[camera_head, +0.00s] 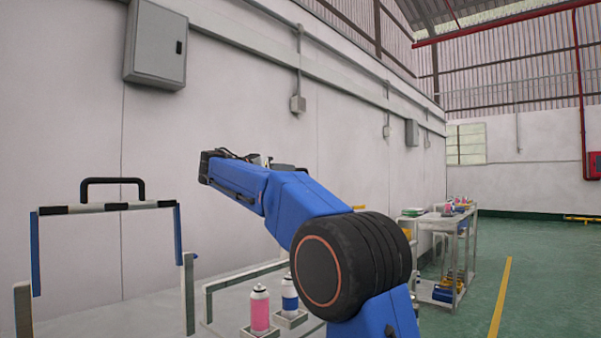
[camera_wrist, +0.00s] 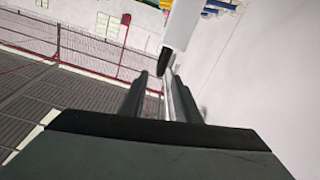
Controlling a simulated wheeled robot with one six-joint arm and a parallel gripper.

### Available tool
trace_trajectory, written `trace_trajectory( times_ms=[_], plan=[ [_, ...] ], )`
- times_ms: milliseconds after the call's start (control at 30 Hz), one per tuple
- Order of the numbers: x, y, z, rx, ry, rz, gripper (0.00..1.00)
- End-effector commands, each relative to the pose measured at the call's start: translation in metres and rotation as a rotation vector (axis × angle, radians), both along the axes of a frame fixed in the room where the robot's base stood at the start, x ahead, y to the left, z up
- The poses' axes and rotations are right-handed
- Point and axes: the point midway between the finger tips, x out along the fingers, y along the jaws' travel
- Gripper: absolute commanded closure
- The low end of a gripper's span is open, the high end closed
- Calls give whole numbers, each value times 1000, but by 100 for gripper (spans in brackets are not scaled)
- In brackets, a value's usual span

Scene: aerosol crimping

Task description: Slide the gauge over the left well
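At the left of the head view, a black handle (camera_head: 112,182) sits on a black-and-white striped bar (camera_head: 105,207) with blue legs; this looks like the gauge. A pink can (camera_head: 260,309) and a blue can (camera_head: 289,294) stand upright in low square holders, apparently the wells; the pink can's holder (camera_head: 258,334) is the left one. My gripper (camera_wrist: 157,85) shows two dark fingers with a gap between them in the wrist view. A white bar with a dark end (camera_wrist: 180,25) shows beyond the fingertips; I cannot tell what it is. In the head view my gripper's fingers are hidden.
A pale frame (camera_head: 235,280) stands behind the cans, and pale posts (camera_head: 188,292) stand by the gauge's legs. A wall (camera_head: 230,110) with a grey box (camera_head: 156,45) rises close behind. A loaded trolley (camera_head: 447,255) stands at right on open green floor.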

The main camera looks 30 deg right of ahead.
Motion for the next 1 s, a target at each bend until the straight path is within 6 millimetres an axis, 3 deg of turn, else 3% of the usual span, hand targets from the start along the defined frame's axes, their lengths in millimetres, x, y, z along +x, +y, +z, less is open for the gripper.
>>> trace_trajectory(
  times_ms=[200, 500, 967, 1000],
  plan=[
    [13, -38, 0, 0, 0, -3, 71],
    [28, -77, 0, 1, 0, -1, 71],
    [32, -87, 0, 1, 0, 0, 71],
    [32, -87, 0, 1, 0, 0, 75]
  ],
)
